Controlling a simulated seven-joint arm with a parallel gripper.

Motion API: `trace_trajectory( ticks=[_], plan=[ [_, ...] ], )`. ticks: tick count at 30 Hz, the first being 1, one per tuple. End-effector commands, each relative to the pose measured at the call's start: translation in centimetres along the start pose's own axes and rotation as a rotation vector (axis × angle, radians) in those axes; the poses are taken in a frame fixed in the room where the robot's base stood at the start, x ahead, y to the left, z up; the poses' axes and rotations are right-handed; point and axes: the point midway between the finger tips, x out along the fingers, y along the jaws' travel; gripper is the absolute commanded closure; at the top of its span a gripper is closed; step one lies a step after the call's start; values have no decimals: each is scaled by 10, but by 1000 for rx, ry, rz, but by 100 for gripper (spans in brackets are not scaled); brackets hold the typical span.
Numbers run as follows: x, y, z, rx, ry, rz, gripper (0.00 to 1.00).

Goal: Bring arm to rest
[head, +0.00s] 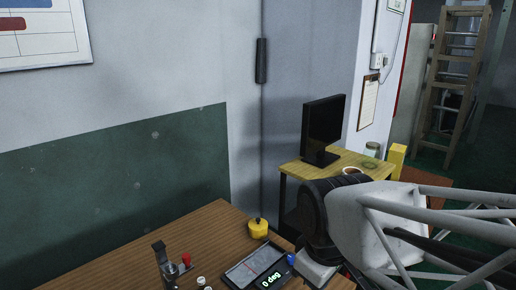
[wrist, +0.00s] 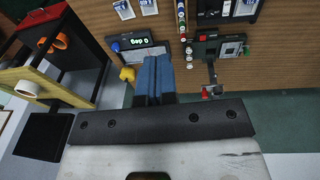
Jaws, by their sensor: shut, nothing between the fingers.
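My gripper (wrist: 155,78) shows in the wrist view with its two blue fingers together and nothing between them. It is above the wooden bench, close to a device with a lit "0 deg" display (wrist: 138,41). In the head view my white and dark arm link reaches in from the right over the bench's right end. The gripper's fingers cannot be made out there. The same "0 deg" device (head: 262,266) lies at the bottom of the head view, partly beside my arm.
A yellow round object (head: 258,228) and a device with a red knob (head: 176,267) are on the wooden bench (head: 205,232). A side table (head: 345,158) with a black monitor (head: 325,125) stands behind my arm. A wooden ladder (head: 455,85) is farther back. The bench's left part looks clear.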

Motion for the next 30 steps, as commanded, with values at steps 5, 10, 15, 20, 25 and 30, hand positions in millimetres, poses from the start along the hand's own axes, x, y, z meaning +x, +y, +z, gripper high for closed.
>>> trace_trajectory(
  ticks=[5,10,15,20,25,30],
  plan=[
    [-3,16,25,254,15,24,100],
    [-6,29,47,488,33,45,100],
    [-8,36,64,669,48,60,100],
    [-8,39,72,759,56,67,100],
    [-8,40,74,781,58,69,100],
    [-9,40,74,780,58,68,100]
  ],
)
